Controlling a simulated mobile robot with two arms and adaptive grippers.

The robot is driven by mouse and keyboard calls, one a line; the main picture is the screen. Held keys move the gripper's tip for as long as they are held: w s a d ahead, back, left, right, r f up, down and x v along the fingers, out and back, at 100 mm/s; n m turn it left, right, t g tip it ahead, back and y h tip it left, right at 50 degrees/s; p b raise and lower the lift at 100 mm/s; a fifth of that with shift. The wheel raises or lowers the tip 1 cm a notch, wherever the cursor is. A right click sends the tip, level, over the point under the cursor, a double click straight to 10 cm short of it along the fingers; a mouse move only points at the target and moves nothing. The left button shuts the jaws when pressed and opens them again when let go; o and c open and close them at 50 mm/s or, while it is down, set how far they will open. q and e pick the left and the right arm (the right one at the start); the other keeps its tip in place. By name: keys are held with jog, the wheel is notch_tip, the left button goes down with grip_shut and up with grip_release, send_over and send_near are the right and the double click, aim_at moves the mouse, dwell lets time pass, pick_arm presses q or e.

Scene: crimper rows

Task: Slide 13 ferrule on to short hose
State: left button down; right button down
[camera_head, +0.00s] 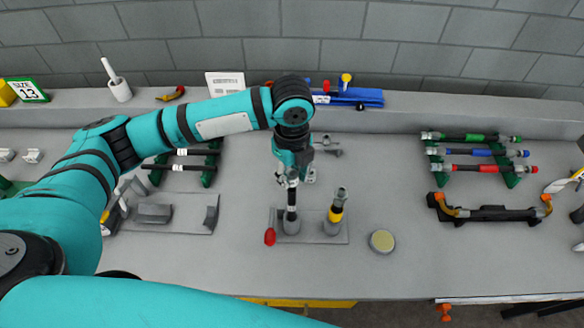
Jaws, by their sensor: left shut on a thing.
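My left gripper (291,181) points down over the grey stand (312,240) near the middle of the bench. It is shut on a small silver piece that looks like the ferrule (292,184), at the top of a black upright hose (291,208). The hose stands in the stand's left cup. How far the ferrule sits around the hose is too small to tell. Beside it, in the right cup, a dark piece with a yellow band (336,213) and a metal top stands upright. My right gripper is not in view.
A rack with green, blue and red hoses (475,153) stands right, above a black crimper-like tool (490,212). A size 13 sign (27,91) stands far left.

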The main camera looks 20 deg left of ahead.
aim_at(292, 190)
pick_arm(q)
jog(key=shift+f+b, duration=0.3)
jog(key=shift+f, duration=0.75)
jog(key=shift+r, duration=0.1)
jog(key=shift+p, duration=0.55)
jog(key=shift+p, duration=0.45)
dwell(0.8)
jog(key=shift+p, duration=0.5)
jog(key=shift+f+b, duration=0.8)
jog(key=shift+f, duration=1.4)
jog(key=c, duration=0.9)
grip_release()
jog(key=shift+c, duration=0.2)
